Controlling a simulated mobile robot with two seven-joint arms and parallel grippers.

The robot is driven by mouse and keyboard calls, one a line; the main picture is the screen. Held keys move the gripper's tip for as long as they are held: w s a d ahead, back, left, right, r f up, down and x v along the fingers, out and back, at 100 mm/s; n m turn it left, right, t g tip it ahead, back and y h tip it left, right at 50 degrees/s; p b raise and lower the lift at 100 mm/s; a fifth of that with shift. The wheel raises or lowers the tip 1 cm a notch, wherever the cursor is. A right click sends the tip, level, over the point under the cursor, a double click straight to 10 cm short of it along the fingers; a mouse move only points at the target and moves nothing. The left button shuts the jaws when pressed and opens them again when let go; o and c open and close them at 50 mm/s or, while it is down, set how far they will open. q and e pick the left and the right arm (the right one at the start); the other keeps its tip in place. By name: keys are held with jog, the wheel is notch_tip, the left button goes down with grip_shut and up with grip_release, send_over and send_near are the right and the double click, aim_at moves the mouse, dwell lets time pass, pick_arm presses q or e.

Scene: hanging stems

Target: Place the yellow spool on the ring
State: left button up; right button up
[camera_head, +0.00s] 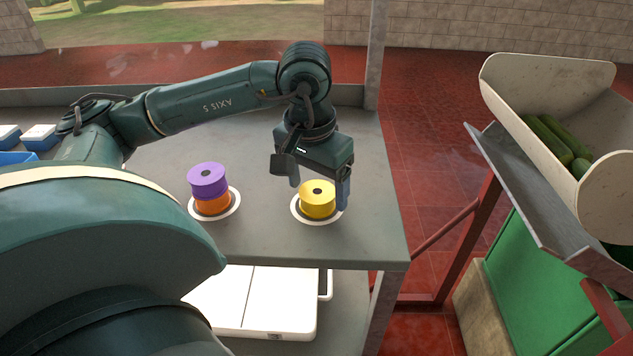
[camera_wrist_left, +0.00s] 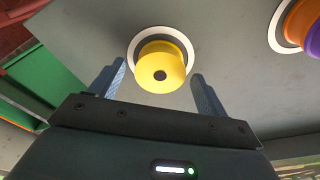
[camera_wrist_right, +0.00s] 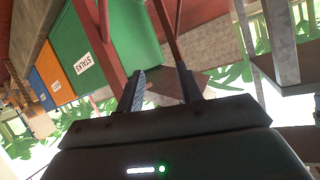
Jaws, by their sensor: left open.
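The yellow spool (camera_head: 318,203) stands upright within the white ring (camera_head: 299,214) at the right of the grey table. My left gripper (camera_head: 318,192) is open above it, one finger to each side. In the left wrist view the spool (camera_wrist_left: 160,68) lies just beyond and between the spread fingertips (camera_wrist_left: 158,78), with a gap to both. The ring (camera_wrist_left: 189,48) shows around the spool's far side; the spool hides part of it. My right gripper (camera_wrist_right: 163,80) is open and empty, away from the table.
A purple spool (camera_head: 207,178) sits on an orange spool (camera_head: 212,206) within a second white ring (camera_head: 236,203) to the left. Blue bins (camera_head: 18,157) stand at the far left. A cream scoop (camera_head: 550,80) with green cucumbers stands right of the table. The table behind the spools is clear.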

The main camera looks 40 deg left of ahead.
aim_at(311, 197)
pick_arm(q)
notch_tip(311, 197, up, 12)
jog(key=s+p, duration=0.1)
jog(key=p, duration=0.1)
jog(key=shift+s, duration=0.25)
jog(key=shift+f, duration=0.1)
